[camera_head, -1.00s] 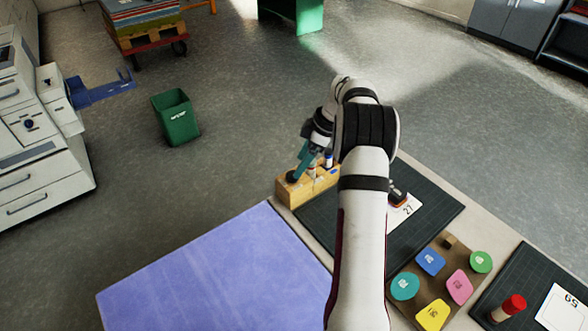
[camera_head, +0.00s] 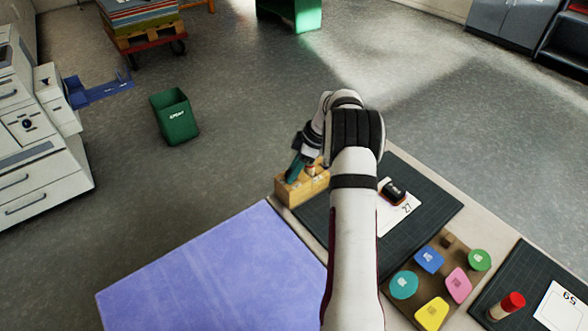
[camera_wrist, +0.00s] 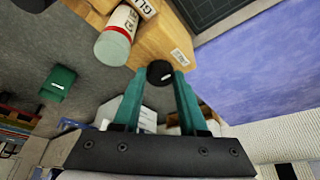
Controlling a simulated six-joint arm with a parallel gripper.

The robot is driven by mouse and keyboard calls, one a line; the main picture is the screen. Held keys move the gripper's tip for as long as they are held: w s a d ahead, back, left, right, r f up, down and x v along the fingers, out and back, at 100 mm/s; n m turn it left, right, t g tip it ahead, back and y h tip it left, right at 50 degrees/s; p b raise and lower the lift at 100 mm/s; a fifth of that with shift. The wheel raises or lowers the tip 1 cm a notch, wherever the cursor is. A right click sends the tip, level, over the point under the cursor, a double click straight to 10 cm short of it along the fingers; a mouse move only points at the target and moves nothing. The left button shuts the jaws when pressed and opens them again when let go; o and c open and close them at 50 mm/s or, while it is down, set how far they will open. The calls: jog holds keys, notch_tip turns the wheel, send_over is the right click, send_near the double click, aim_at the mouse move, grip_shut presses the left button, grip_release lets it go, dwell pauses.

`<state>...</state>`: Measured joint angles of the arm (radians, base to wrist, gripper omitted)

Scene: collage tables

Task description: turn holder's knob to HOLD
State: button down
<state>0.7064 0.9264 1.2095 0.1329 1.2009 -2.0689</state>
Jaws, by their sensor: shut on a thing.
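The wooden holder (camera_head: 287,193) stands at the far left corner of the table, partly hidden by my gripper in the head view. It also shows in the wrist view (camera_wrist: 163,33), with a white label on its side. Its round black knob (camera_wrist: 159,71) sits between my fingertips in the wrist view, with a small pale mark on its face. My gripper (camera_head: 295,172) has its teal fingers shut on the knob; they also show in the wrist view (camera_wrist: 160,80). A white glue stick with a red band (camera_wrist: 118,37) is by the holder. I cannot read the knob's setting.
A dark mat (camera_head: 420,222) carries a numbered card (camera_head: 397,218) and a black stamp (camera_head: 393,192). Front right are a tray of coloured pieces (camera_head: 417,273) and a red-capped glue stick (camera_head: 508,305). A lilac surface (camera_head: 220,275) lies clear at left.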

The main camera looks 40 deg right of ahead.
jog(key=shift+m, duration=0.4)
jog(key=m, duration=0.2)
jog(key=m+t+h, duration=0.1)
jog(key=shift+s+a+m, duration=0.1)
jog(key=shift+a+m, duration=0.1)
jog(key=shift+m, duration=0.2)
jog(key=m+h, duration=0.2)
jog(key=m, duration=0.2)
jog(key=shift+a+m, duration=0.15)
jog(key=shift+m, duration=0.15)
jog(key=m+h, duration=0.2)
jog(key=m, duration=0.2)
jog(key=shift+a, duration=0.15)
jog(key=m+h, duration=0.1)
jog(key=m, duration=0.3)
jog(key=shift+a+g, duration=0.1)
jog(key=shift+g, duration=0.3)
jog(key=shift+m+h, duration=0.3)
jog(key=shift+m, duration=0.2)
jog(key=shift+c, duration=2.2)
grip_release()
